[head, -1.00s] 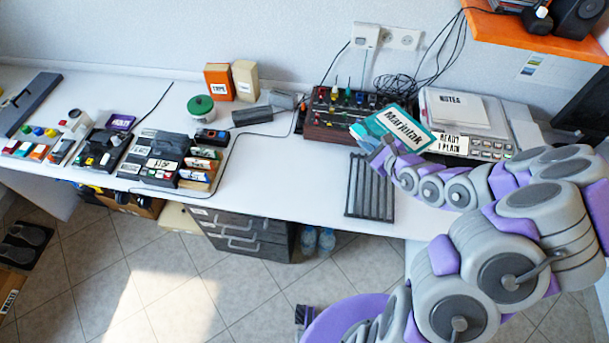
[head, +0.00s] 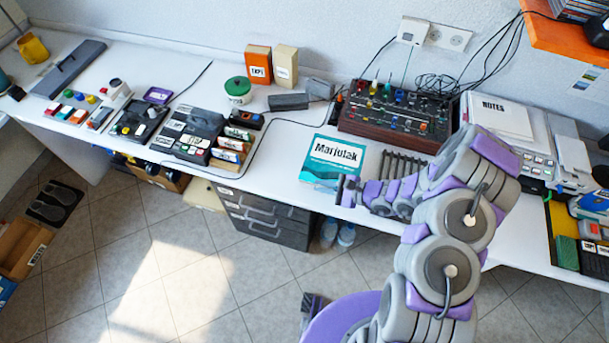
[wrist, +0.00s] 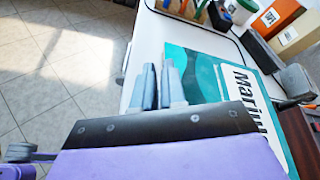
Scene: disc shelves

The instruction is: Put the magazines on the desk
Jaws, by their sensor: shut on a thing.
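A teal and white magazine marked "Marjutak" (head: 333,160) is at the front middle of the white desk (head: 275,150). It lies nearly flat, over or on the desk top; I cannot tell if it touches. My gripper (head: 346,190) is shut on its near edge. The magazine also shows in the wrist view (wrist: 215,70), beside the grey fingers of my gripper (wrist: 165,85). No other magazine is clear on the desk.
A mixer with coloured knobs (head: 395,115) stands behind the magazine, and a dark ribbed pad (head: 402,163) lies to its right. A box of cartridges (head: 205,140) and a green-lidded jar (head: 238,90) stand left. Bare desk lies between the box and magazine.

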